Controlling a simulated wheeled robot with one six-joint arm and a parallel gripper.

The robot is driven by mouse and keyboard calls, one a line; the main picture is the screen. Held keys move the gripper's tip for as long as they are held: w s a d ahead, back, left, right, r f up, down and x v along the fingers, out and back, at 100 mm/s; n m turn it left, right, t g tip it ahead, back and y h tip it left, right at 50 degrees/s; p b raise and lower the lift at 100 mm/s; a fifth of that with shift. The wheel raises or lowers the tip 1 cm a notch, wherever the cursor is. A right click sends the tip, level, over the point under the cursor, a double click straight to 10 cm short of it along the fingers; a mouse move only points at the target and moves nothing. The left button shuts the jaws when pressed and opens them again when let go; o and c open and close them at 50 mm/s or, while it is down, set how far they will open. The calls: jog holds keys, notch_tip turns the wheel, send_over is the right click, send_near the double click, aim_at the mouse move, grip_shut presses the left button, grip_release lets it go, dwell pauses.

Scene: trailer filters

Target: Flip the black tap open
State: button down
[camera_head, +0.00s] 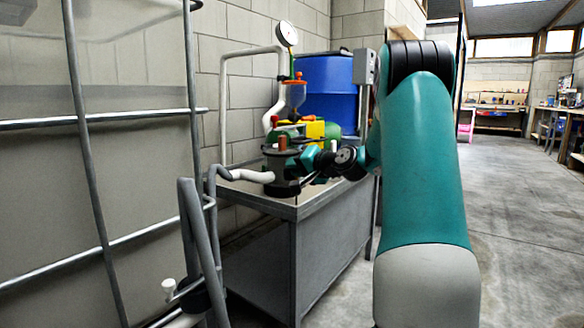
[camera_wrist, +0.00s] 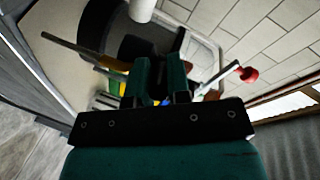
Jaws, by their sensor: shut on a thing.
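My gripper (camera_head: 312,160) reaches in from the right at the dark filter housing (camera_head: 280,172) on the grey bench. In the wrist view my gripper (camera_wrist: 160,78) has its two teal fingers close together, shut on a dark part between them. This part appears to be the black tap (camera_wrist: 160,70), attached at the dark round housing (camera_wrist: 135,40). Its shape is mostly hidden by the fingers, and I cannot tell how far its handle is turned. In the head view the tap is hidden behind the gripper and the housing.
A grey metal bench (camera_head: 330,240) carries the filter set. A gauge (camera_head: 287,34) and a white pipe (camera_head: 224,110) stand above it, with a blue drum (camera_head: 325,85) behind. A caged tank (camera_head: 95,170) is close on the left. Open concrete floor (camera_head: 520,230) lies right.

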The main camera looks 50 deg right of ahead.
jog(key=n+y+p, duration=0.2)
jog(key=d+n+y+p, duration=0.1)
jog(key=y+p, duration=0.2)
jog(key=d+n+g+y+p, duration=0.1)
jog(key=n+y+p, duration=0.1)
jog(key=shift+s+n, duration=0.2)
jog(key=shift+n, duration=0.1)
jog(key=shift+f+y+p, duration=0.1)
jog(key=shift+y+p, duration=0.3)
jog(key=c, duration=1.1)
grip_release()
